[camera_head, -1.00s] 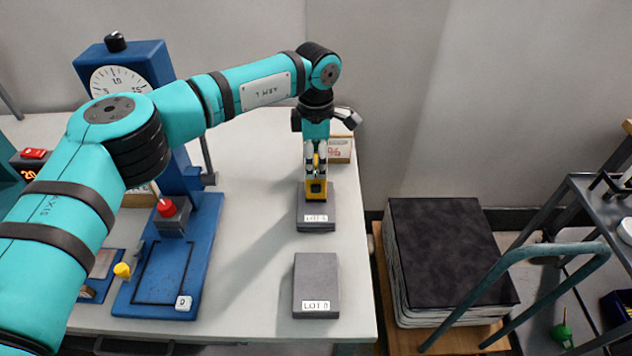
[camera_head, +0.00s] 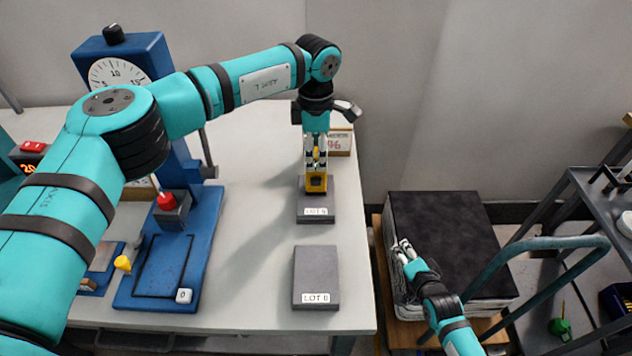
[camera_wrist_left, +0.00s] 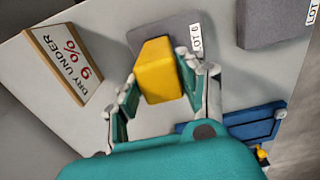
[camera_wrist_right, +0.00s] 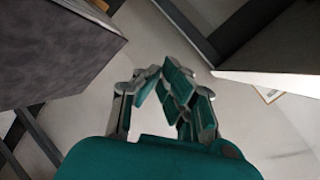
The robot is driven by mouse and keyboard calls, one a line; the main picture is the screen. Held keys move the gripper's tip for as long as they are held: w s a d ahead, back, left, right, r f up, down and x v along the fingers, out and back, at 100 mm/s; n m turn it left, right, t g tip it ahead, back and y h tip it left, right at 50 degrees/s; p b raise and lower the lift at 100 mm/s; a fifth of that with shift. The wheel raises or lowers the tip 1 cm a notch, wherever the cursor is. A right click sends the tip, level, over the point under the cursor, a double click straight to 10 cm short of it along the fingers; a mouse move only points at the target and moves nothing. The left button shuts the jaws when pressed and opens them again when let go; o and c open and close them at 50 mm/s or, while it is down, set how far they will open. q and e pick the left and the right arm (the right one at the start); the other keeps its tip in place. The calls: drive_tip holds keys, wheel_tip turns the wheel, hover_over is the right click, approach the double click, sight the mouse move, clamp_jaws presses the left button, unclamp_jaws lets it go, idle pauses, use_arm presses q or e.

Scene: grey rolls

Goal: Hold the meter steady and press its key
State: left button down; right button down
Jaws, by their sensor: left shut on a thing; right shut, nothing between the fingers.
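The yellow meter (camera_head: 316,183) stands on the farther grey slab (camera_head: 315,205), near its back part. My left gripper (camera_head: 316,165) reaches down from above and is shut on the meter. In the left wrist view the meter (camera_wrist_left: 158,70) shows its yellow body between the fingers. The meter's key cannot be made out. My right gripper (camera_head: 403,250) is shut and empty, beside the table's right edge, in front of the dark stack. Its closed fingers (camera_wrist_right: 165,75) show in the right wrist view with only floor beyond them.
A second grey slab (camera_head: 316,272) marked LOT lies nearer on the table (camera_head: 250,265). A "dry under 9 %" sign (camera_head: 341,141) stands behind the meter. A blue dial press (camera_head: 205,215) is at left. The dark-topped stack (camera_head: 450,225) and a grey cart (camera_head: 595,215) are at right.

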drive_tip(key=w+a+r+m+t+y, duration=0.15)
drive_tip(key=a+r, duration=0.25)
drive_tip(key=r, duration=0.4)
drive_tip(key=w+a+r+m+t+y, duration=0.1)
drive_tip(key=a+r+m+y, duration=0.15)
drive_tip(key=r, duration=0.55)
drive_tip(key=m+g+y, duration=0.1)
drive_tip(key=m+y, duration=0.3)
approach(316, 181)
drive_tip(key=s+a, duration=0.2)
drive_tip(key=a, duration=0.1)
drive_tip(key=s+a, duration=0.3)
drive_tip(key=shift+s+a+f, duration=0.15)
drive_tip(key=shift+w, duration=4.45)
drive_tip(key=shift+w, duration=0.4)
